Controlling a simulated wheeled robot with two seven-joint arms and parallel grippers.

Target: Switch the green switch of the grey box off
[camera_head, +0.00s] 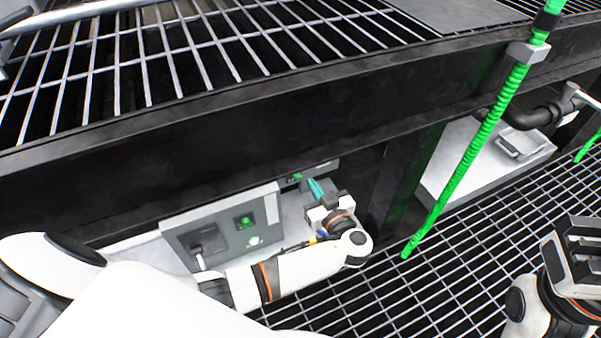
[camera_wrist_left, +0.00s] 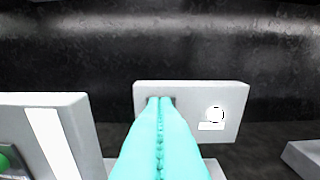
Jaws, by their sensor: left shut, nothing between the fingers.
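A small light grey box (camera_wrist_left: 185,92) is straight ahead in the left wrist view; it also shows in the head view (camera_head: 325,168), partly behind my arm. Its green switch (camera_head: 297,177) shows at its left side in the head view. My left gripper (camera_head: 313,186) has teal fingers, shut and empty. In the wrist view the fingertips (camera_wrist_left: 160,100) overlap the left part of the box face and hide the switch; I cannot tell whether they touch it. A round white knob or lamp (camera_wrist_left: 215,114) is right of the fingers. My right gripper (camera_head: 580,240) is at the right edge, away from the boxes.
A larger grey panel box (camera_head: 180,238) stands nearer on the left, with another green switch (camera_head: 245,221) and a black socket-like part. A dark beam (camera_head: 200,140) crosses above the boxes. A dark post (camera_head: 405,180) and green hose (camera_head: 465,165) stand right of my left gripper.

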